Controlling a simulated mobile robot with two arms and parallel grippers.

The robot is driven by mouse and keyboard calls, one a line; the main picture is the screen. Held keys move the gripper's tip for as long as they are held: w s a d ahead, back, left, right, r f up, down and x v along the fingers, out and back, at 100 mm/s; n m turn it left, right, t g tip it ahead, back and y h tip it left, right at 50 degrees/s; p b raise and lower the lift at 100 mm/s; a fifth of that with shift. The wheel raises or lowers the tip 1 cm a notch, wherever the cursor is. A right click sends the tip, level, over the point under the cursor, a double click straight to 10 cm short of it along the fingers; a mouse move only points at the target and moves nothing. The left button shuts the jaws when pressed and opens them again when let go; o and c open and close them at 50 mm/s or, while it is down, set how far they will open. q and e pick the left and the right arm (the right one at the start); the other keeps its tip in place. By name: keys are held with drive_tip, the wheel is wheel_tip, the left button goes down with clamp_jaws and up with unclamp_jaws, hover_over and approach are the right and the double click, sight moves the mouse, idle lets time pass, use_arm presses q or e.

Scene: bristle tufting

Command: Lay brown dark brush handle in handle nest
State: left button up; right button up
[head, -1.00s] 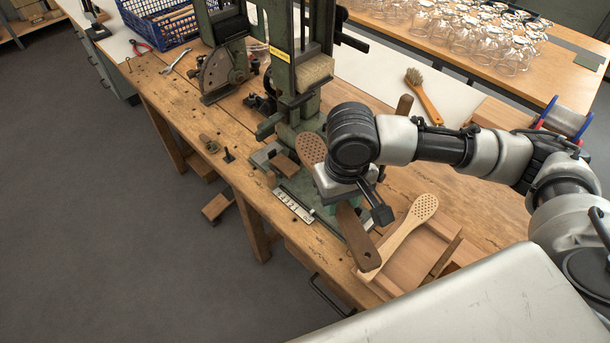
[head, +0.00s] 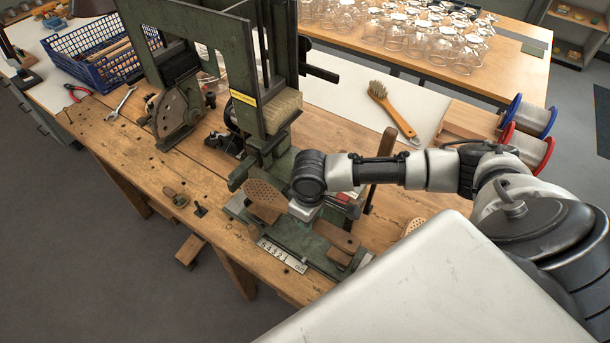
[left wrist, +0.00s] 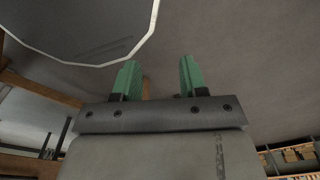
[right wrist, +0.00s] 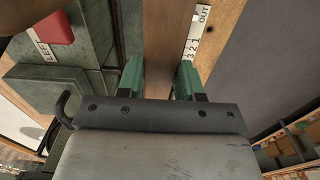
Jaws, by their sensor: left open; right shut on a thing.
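The dark brown brush handle is held by my right gripper (right wrist: 160,80), which is shut on its middle. In the head view its perforated head (head: 266,194) shows left of my wrist and its plain end (head: 337,235) to the right. In the right wrist view its brown surface (right wrist: 165,45) runs between the green fingers. It is over the handle nest at the green machine's base, where wooden blocks (head: 340,258) show beside a numbered scale (head: 282,257). Whether it touches the nest is hidden. My left gripper (left wrist: 157,80) is open and empty, away from the bench.
The green machine's column (head: 210,60) rises just behind my right wrist. An upright wooden lever (head: 383,165) stands close to my right forearm. A lighter perforated handle (head: 413,226) is partly hidden by my body. A finished brush (head: 392,108) and wire spools (head: 528,130) lie behind.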

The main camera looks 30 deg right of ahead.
drive_tip(key=shift+f+b, duration=0.75)
drive_tip(key=shift+f, duration=0.1)
drive_tip(key=f+b, duration=0.2)
drive_tip(key=b, duration=0.1)
drive_tip(key=shift+w+f, duration=0.2)
drive_tip(key=shift+f, duration=0.95)
use_arm(q)
wheel_tip(320, 180, down, 5)
drive_tip(key=shift+w+f, duration=0.15)
drive_tip(key=shift+f, duration=0.05)
drive_tip(key=shift+w+r+p, duration=0.2)
drive_tip(key=shift+r+p, duration=0.15)
drive_tip(key=shift+r, duration=0.2)
drive_tip(key=shift+r+p, duration=0.55)
use_arm(e)
drive_tip(key=shift+f, duration=0.7)
